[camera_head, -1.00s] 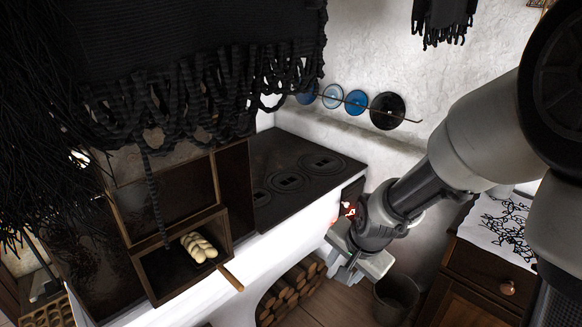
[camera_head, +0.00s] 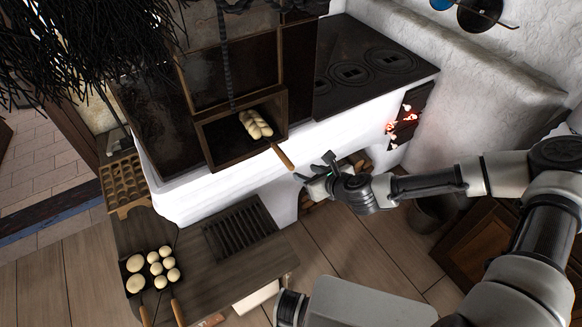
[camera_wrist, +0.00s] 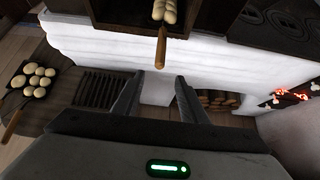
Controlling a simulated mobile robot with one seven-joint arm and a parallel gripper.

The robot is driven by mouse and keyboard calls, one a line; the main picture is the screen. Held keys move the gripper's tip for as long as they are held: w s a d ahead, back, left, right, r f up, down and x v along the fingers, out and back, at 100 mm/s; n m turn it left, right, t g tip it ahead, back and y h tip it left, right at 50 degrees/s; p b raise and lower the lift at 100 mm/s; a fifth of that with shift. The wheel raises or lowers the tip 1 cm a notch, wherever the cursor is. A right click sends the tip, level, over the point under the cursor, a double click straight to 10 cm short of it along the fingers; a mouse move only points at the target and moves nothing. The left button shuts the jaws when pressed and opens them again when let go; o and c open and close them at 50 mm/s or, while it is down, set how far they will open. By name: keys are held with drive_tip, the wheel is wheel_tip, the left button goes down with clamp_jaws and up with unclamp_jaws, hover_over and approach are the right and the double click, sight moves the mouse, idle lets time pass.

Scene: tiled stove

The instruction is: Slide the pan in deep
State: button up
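The pan's wooden handle (camera_head: 283,156) sticks out over the oven's front edge, toward my gripper. My gripper (camera_head: 313,168) is open and empty, just beyond the handle's free end in the head view. In the wrist view the handle (camera_wrist: 161,50) lies ahead of the gap between the spread fingers (camera_wrist: 160,82), apart from them. The pan's dark body is hard to make out under the loaf (camera_wrist: 165,12).
A fire glows in an opening (camera_head: 402,122) at the stove's right. The black stove top (camera_head: 335,35) has round plates. A bucket (camera_head: 425,213) stands on the floor.

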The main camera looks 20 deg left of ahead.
sight(293, 168)
drive_tip(key=b+x, duration=0.4)
drive_tip(key=x, duration=0.4)
drive_tip(key=shift+s+d+f, duration=0.1)
drive_tip(key=shift+f, duration=0.05)
drive_tip(key=shift+b+x, duration=0.5)
drive_tip(key=shift+x, duration=0.4)
clamp_jaws()
